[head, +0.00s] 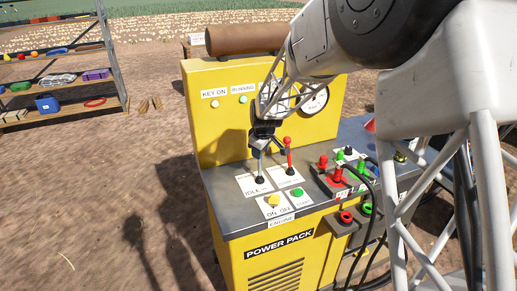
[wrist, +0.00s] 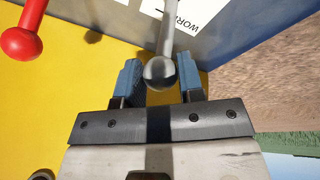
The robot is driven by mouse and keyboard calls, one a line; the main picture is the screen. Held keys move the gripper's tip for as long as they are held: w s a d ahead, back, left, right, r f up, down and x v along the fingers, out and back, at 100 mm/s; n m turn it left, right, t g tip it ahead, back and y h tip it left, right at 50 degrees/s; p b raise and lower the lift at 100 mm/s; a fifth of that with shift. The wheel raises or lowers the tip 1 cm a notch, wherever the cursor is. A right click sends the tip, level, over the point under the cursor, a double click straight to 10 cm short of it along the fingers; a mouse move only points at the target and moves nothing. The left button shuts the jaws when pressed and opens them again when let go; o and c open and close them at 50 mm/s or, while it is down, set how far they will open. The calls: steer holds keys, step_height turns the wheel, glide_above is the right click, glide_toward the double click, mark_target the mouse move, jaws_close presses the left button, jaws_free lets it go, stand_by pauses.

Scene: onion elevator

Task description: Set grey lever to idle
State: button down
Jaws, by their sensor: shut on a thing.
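The grey lever (head: 259,167) stands roughly upright from its white label plate (head: 246,186) on the power pack's top. "IDLE" is printed at the plate's near end. My gripper (head: 264,138) is at the top of the lever, coming from above, and partly hides the knob. In the wrist view the lever's round grey knob (wrist: 160,73) sits between the two blue-tipped fingers of my gripper (wrist: 161,84), which are shut on it. Part of the "WORK" label (wrist: 187,18) shows beyond the lever.
A red lever (head: 288,157) stands close to the right. Yellow and green engine buttons (head: 298,192) are in front. Red and green couplings (head: 338,175) with black hoses lie further right. The yellow panel (head: 220,130) with a gauge rises behind. A shelf (head: 115,60) stands far left.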

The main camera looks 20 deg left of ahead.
steer(key=shift+t+y, duration=0.3)
steer(key=shift+t, duration=0.1)
steer(key=shift+s+d+f, duration=0.25)
steer(key=shift+s+d, duration=0.6)
steer(key=shift+s+d+f, duration=0.25)
steer(key=shift+s+d, duration=0.55)
steer(key=shift+d+f, duration=0.1)
steer(key=c, duration=0.8)
jaws_free()
steer(key=shift+s, duration=0.1)
steer(key=shift+c, duration=0.2)
steer(key=shift+o, duration=0.4)
steer(key=shift+r, duration=0.25)
